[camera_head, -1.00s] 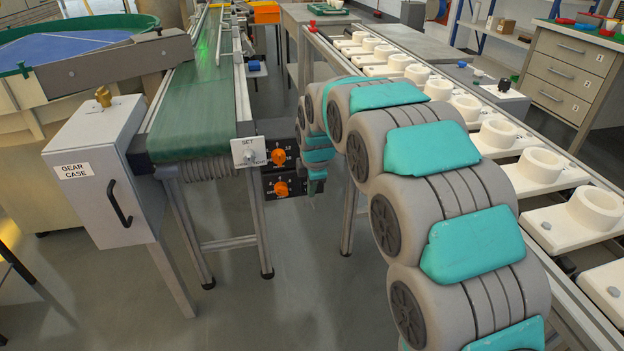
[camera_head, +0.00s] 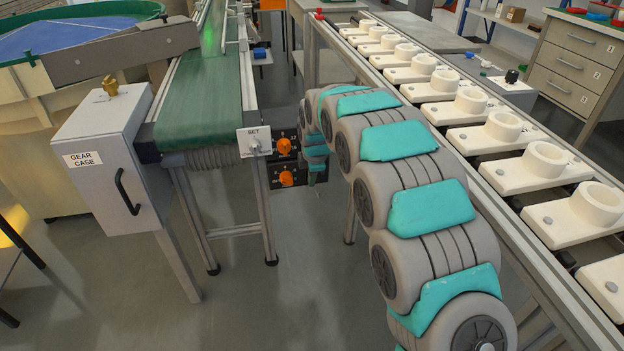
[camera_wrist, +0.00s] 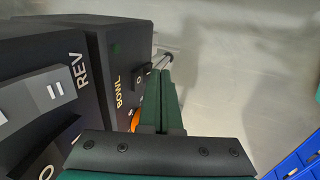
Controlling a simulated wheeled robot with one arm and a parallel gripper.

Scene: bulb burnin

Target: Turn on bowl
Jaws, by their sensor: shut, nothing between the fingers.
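The bowl (camera_head: 75,42), with a blue inside and green rim, stands at the far left in the head view. In the wrist view, a dark control box on the left carries a BOWL label (camera_wrist: 119,92). Beside that label is a small black switch marked O (camera_wrist: 139,78). My gripper (camera_wrist: 160,75) is shut and empty, its dark green fingers close to the right of this switch; I cannot tell if they touch it. In the head view my gripper (camera_head: 316,182) hangs right of the panels with orange knobs (camera_head: 284,146), partly behind my arm.
A blue bin (camera_wrist: 296,165) is at lower right of the wrist view. A green belt (camera_head: 205,95) and gear case (camera_head: 108,160) stand left, a line of white fixtures (camera_head: 502,127) right.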

